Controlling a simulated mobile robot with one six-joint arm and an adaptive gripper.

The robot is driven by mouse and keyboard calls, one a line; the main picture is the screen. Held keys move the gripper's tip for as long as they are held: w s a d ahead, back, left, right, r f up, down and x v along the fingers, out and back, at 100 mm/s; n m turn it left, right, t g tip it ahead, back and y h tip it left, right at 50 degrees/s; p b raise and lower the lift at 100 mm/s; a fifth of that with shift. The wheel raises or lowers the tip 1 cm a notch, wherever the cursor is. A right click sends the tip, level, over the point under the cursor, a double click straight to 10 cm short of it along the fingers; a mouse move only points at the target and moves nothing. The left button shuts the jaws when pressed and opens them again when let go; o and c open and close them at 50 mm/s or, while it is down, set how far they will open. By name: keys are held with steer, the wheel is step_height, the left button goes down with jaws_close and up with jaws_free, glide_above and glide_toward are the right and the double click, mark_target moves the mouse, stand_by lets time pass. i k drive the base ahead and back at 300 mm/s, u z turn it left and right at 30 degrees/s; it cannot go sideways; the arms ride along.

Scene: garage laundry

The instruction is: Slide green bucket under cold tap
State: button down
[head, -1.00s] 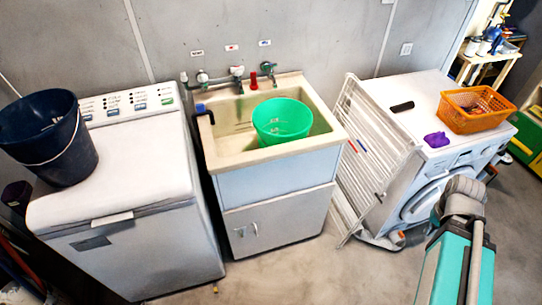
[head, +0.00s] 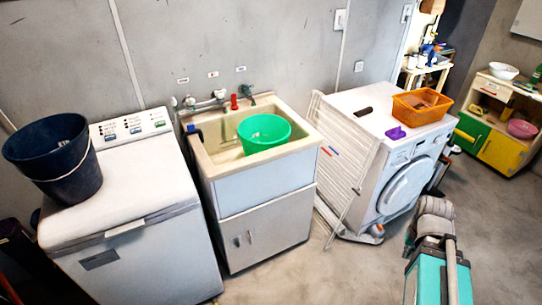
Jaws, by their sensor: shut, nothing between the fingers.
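The green bucket (head: 264,134) sits upright in the basin of the utility sink (head: 205,163), towards its right side. Several taps line the wall behind the sink. A tap with a dark handle (head: 250,96) is at the right, behind the bucket, under a small label with a blue mark (head: 240,69). A red-handled fitting (head: 234,102) stands left of it, and a paler tap (head: 219,96) is further left under a reddish label (head: 213,74). My arm shows at the lower right, well apart from the bucket. My gripper is not visible.
A white top-loading washer (head: 125,185) with a dark blue bucket (head: 58,158) stands left of the sink. The floor in front is clear.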

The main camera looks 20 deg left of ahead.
mark_target(256, 133)
steer(key=u, duration=1.15)
steer(key=i, duration=1)
steer(key=z, duration=0.05)
